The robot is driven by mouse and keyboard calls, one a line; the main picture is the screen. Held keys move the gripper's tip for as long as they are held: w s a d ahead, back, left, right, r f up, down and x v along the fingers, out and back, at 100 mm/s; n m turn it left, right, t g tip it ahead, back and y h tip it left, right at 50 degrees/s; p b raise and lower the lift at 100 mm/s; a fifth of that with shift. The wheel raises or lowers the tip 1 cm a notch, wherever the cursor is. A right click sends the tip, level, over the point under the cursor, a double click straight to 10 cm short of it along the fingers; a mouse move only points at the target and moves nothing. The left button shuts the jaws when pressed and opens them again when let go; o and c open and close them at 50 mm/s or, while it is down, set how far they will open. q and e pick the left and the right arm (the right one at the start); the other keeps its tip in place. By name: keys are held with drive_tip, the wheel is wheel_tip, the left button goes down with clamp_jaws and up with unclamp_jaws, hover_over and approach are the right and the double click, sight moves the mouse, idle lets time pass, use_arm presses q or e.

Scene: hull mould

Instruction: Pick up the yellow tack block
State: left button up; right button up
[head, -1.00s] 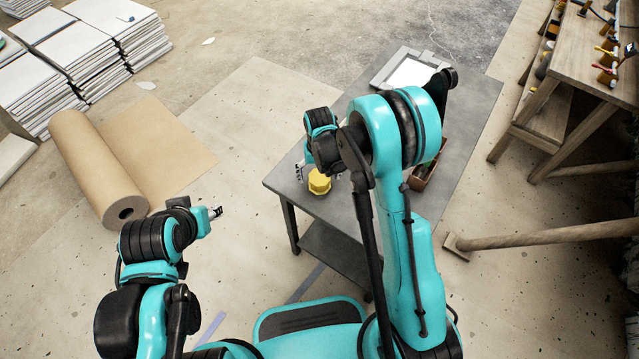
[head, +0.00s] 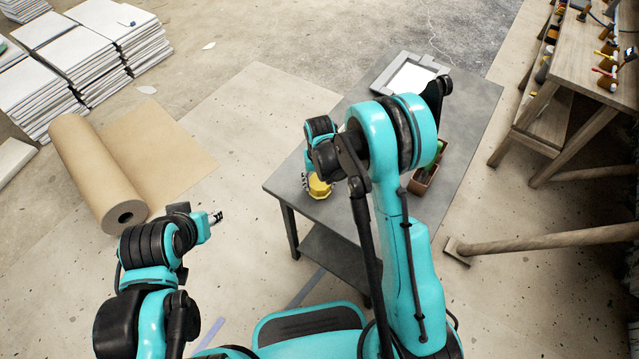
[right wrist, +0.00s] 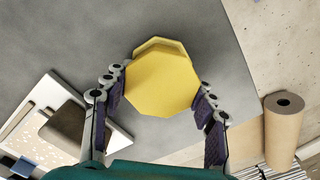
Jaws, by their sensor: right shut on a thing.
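The yellow tack block (head: 319,187) is a faceted, many-sided piece near the left edge of the grey table in the head view. In the right wrist view the block (right wrist: 162,78) sits between the two finger pads. My right gripper (right wrist: 160,95) is shut on it; in the head view this gripper (head: 308,183) is partly hidden by its own arm. I cannot tell whether the block is clear of the tabletop. My left gripper (head: 216,217) is out over the floor at the left, away from the table, too small to read its jaws.
The grey table (head: 290,182) also holds a reddish-brown box (head: 424,182) and a white-centred framed panel (head: 410,75). A brown paper roll (head: 95,170) lies on the floor at the left. A wooden workbench (head: 575,60) with tools stands at the right.

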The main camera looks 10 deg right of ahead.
wheel_tip(320, 180, up, 5)
drive_tip(key=shift+f+p, duration=0.2)
drive_tip(key=shift+p, duration=0.85)
drive_tip(key=w+d+r+p, duration=0.3)
drive_tip(key=w+d+r, duration=0.2)
drive_tip(key=d, duration=0.5)
drive_tip(key=shift+d+r, duration=0.25)
drive_tip(key=shift+r, duration=0.4)
